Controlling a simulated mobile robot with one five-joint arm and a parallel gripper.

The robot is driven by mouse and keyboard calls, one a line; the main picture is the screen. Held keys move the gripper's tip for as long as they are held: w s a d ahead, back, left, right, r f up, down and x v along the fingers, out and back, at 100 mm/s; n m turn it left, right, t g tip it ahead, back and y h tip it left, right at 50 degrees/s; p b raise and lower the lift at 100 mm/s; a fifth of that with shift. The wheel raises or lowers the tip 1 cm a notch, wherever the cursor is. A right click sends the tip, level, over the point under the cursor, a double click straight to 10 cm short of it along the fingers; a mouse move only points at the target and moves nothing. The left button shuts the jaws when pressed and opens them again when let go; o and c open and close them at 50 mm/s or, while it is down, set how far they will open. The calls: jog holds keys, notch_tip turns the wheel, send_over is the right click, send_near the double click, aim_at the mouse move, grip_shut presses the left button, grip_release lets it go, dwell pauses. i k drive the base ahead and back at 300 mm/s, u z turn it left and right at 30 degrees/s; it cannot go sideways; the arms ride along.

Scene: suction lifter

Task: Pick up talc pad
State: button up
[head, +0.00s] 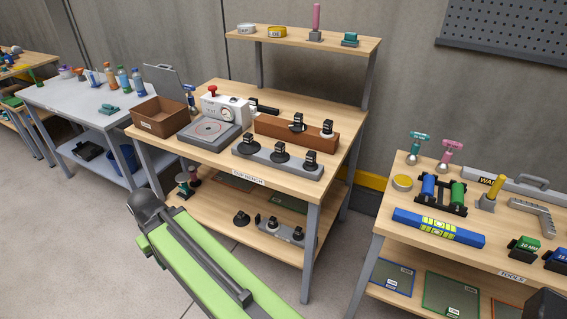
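I cannot tell for sure which thing is the talc pad; no label reading talc is legible. On the raised shelf (365,46) of the middle bench are a white round tin (246,29), a yellow round tin (277,31), a pink-handled tool (316,22) with a grey base, and a small green block-like thing (350,40). A similar green thing (108,109) lies on the grey table at left. My green arm crosses the lower middle of the view, in front of the bench. No gripper fingers show.
The middle bench (215,165) holds a brown box (160,117), a grey plate device (208,135), and racks of black suction cups. A tools bench (385,222) stands at right with a blue level (438,228). Bare floor shows at lower left and between the benches.

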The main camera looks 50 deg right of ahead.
aim_at(279, 156)
jog(key=z, duration=0.15)
jog(key=i, duration=0.95)
jog(key=u, duration=0.05)
